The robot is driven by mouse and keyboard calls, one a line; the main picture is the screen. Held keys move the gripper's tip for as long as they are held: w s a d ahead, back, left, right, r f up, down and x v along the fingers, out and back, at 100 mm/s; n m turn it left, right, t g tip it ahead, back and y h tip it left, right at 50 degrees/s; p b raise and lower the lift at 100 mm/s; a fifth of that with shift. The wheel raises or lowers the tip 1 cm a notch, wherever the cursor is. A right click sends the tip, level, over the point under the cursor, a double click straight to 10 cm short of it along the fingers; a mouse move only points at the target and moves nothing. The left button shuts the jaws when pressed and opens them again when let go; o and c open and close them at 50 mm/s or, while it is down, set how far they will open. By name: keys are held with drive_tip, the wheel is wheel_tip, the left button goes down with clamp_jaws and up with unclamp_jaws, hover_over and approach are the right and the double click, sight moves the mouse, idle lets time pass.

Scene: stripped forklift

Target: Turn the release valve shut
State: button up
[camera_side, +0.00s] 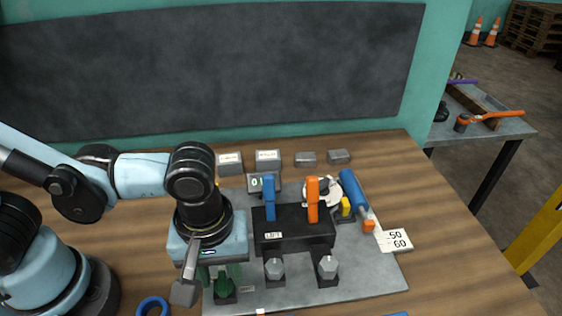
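The green release valve (224,287) is low at the left front of the grey plate (365,284), next to a small label (247,290) I cannot read. My gripper (209,266) points down directly over the green part. Its light blue body hides the upper side of that part. The fingers are mostly hidden, so I cannot tell whether they touch the valve or how far apart they are. A grey bar with a block end (186,290) slants down in front of my gripper.
A black block (294,240) marked LIFT, with blue (269,197) and orange (312,199) levers, stands right of my gripper. Two hex-topped posts (274,268) (327,266) stand in front. A gauge (322,191) and blue cylinder (355,192) are behind. A blue ring (152,304) lies front left.

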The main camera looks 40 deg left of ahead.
drive_tip(key=shift+f, duration=0.5)
clamp_jaws()
